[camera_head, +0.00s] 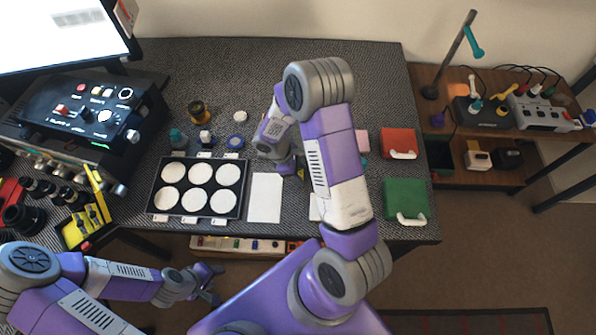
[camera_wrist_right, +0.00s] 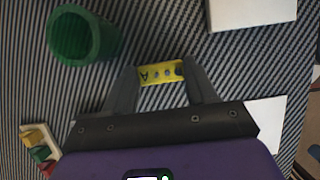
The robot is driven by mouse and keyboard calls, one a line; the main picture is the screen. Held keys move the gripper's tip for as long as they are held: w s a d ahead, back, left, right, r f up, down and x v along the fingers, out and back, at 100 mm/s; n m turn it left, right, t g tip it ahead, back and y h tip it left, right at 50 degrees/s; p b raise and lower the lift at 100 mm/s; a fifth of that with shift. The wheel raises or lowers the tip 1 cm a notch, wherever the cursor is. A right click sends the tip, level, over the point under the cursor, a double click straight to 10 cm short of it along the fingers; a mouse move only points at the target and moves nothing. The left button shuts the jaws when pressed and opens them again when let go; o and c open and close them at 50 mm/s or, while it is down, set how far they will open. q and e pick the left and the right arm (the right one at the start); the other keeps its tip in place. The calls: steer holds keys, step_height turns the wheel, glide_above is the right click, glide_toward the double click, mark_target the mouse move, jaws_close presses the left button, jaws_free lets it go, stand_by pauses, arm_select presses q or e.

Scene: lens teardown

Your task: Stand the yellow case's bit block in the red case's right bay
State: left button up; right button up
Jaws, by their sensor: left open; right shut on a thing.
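My right gripper (camera_wrist_right: 162,80) is shut on a small yellow block (camera_wrist_right: 161,73) marked with an "A" and dark round spots. In the head view my right gripper (camera_head: 292,172) is low over the table's middle, partly hidden by my arm. A red case (camera_head: 399,139) with a pale handle lies at the table's right; no open bay can be made out. A yellow holder-like thing (camera_head: 80,232) with dark pieces is at the left edge; I cannot tell whether it is the yellow case. My left gripper (camera_head: 212,285) is open and empty in front of the table.
A green case (camera_head: 404,195) lies in front of the red one. A black tray (camera_head: 151,205) with white discs and a white sheet (camera_head: 265,198) lie left of my right gripper. A green cylinder (camera_wrist_right: 82,36) stands near the held block. The table's back right is clear.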

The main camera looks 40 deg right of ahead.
steer(key=shift+f, duration=0.2)
steer(key=o, duration=1.1)
steer(key=shift+c, duration=0.2)
steer(key=shift+r, duration=0.1)
